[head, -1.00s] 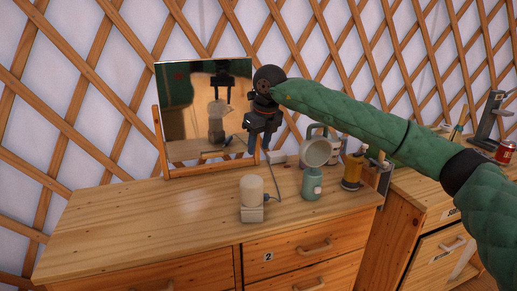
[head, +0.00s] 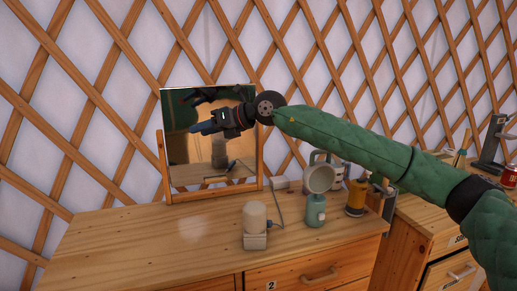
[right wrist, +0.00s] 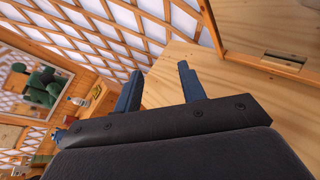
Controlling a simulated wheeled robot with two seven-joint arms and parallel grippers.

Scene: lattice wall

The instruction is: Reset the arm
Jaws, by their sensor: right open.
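My right arm, in a green quilted sleeve, comes in from the right in the head view. Its black gripper (head: 203,128) points left, raised in front of the framed mirror (head: 210,175) that stands on the wooden dresser. In the right wrist view the two blue fingers of my right gripper (right wrist: 160,90) are spread apart with nothing between them. The wooden dresser top (right wrist: 175,75) shows behind the fingers. My left gripper is not in view.
On the dresser (head: 150,230) stand a cream lamp (head: 255,217), a teal bottle (head: 315,211), a white round-headed item (head: 320,178) and a yellow-orange container (head: 356,197). A red can (head: 510,176) is at far right. The dresser's left part is clear; a lattice wall (head: 100,100) stands behind.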

